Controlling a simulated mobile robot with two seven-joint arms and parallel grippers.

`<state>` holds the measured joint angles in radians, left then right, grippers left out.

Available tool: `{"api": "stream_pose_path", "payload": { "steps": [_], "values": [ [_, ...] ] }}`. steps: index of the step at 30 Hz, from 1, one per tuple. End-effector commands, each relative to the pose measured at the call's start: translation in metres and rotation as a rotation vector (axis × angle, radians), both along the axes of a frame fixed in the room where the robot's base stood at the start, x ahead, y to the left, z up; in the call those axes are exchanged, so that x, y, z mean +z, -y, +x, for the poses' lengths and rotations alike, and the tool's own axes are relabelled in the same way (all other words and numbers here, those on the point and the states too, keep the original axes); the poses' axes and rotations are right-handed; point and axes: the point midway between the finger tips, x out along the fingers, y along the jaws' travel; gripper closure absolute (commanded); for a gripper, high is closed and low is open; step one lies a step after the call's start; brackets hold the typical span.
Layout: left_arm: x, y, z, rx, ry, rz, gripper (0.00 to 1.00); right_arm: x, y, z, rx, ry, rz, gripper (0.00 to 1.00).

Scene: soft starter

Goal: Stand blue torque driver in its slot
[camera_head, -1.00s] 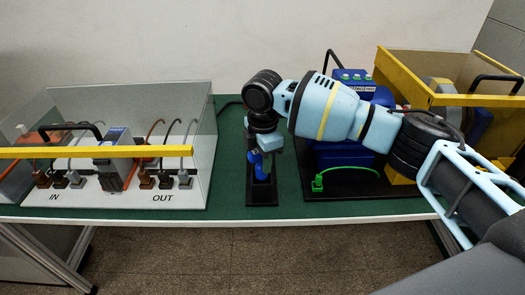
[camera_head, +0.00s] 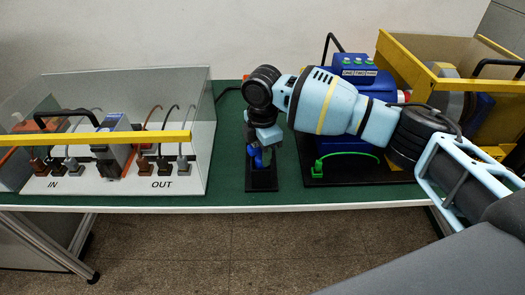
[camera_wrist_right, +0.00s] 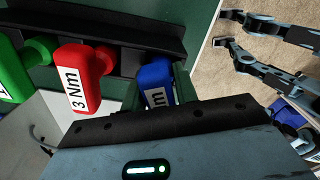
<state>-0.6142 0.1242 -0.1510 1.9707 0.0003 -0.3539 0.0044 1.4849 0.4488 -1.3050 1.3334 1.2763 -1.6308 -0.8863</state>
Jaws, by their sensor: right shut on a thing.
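The blue torque driver (camera_wrist_right: 157,82) shows in the right wrist view, partly hidden by my gripper body, with only the end of its label readable. It stands in line with a red driver (camera_wrist_right: 88,75) marked 3 Nm and a green driver (camera_wrist_right: 15,70) along a black rack (camera_wrist_right: 125,25). In the head view my right gripper (camera_head: 263,143) points down over the front of the black rack (camera_head: 262,184), shut on the blue driver (camera_head: 256,157). The driver's lower end is hidden, so I cannot tell how deep it sits. My left gripper is not seen in the head view.
A clear case (camera_head: 205,135) with a yellow bar stands left of the rack. A blue machine (camera_head: 345,125) on a black base with a green cable stands close on the right. Green tabletop is free just left of the rack.

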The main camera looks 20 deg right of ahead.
Motion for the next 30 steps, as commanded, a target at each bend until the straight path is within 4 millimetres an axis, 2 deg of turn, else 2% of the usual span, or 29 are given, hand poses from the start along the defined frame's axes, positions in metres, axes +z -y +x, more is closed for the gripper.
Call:
{"api": "stream_pose_path", "payload": {
  "steps": [18,19,24,30],
  "values": [
    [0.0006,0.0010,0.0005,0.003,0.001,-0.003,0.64,-0.0048,0.0000,0.0003,0.000,0.001,0.000,0.93],
    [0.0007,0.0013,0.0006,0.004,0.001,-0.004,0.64,-0.0048,0.0000,0.0003,0.000,0.001,0.000,0.70],
    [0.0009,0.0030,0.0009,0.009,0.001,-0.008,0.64,-0.0049,0.0000,0.0002,0.000,0.001,0.000,0.47],
    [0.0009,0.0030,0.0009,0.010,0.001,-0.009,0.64,-0.0051,0.0000,0.0001,0.000,0.000,0.000,0.45]
  ]
}}
